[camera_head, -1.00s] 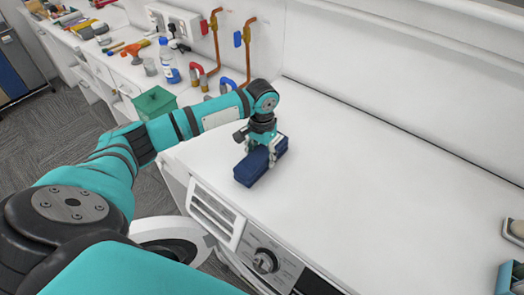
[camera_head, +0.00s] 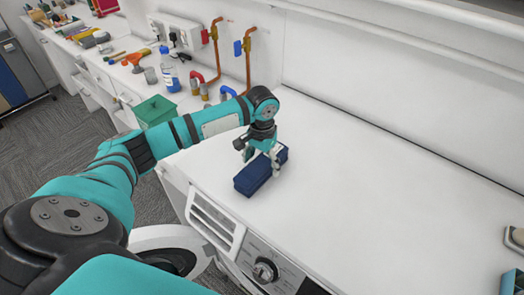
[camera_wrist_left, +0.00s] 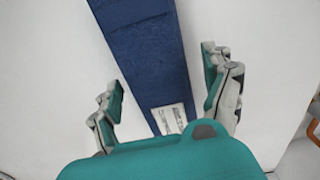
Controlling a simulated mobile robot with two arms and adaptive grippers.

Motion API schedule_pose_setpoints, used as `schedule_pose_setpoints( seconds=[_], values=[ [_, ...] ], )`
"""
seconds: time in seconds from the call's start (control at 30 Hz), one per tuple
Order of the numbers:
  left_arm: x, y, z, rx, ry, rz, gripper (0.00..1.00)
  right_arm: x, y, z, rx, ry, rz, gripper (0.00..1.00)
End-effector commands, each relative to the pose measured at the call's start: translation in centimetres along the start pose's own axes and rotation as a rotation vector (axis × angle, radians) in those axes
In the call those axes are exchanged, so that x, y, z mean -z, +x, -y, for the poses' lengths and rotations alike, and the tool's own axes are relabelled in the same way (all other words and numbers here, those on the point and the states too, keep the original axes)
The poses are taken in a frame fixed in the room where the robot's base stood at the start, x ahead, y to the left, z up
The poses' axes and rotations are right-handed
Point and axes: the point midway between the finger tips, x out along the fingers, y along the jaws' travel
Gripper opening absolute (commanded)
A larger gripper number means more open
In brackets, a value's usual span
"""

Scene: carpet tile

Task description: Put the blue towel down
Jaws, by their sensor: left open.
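The blue towel (camera_head: 252,178), folded into a long block, lies on the white worktop (camera_head: 350,190) above the washing machine. My left gripper (camera_head: 261,160) is just above the towel, with its fingers on either side of it. In the left wrist view, the towel (camera_wrist_left: 143,50) runs between the open fingers of the gripper (camera_wrist_left: 162,100), with white gaps on both sides. A pale printed label shows on the towel's near end. My right gripper is not in view.
The washing machine (camera_head: 262,270) is below the front edge, its round door open. A green box (camera_head: 155,110), a blue bottle (camera_head: 169,72) and copper pipes (camera_head: 248,50) stand at the back left. The worktop right of the towel is clear. Teal trays sit at the right edge.

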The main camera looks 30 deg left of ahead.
Motion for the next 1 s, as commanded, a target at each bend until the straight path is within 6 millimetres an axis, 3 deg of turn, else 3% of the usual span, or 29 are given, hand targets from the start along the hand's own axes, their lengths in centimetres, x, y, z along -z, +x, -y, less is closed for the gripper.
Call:
schedule_pose_setpoints(
  seconds=[0.5,0.7,1.0],
  values=[
    [0.1,-9.7,0.0,0.000,0.001,-0.004,0.83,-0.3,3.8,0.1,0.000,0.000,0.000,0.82],
    [0.0,-11.2,0.0,0.000,0.001,0.000,0.83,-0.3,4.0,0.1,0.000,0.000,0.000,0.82],
    [0.0,-11.3,0.0,0.000,0.001,0.000,0.83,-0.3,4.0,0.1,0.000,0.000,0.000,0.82]
  ],
)
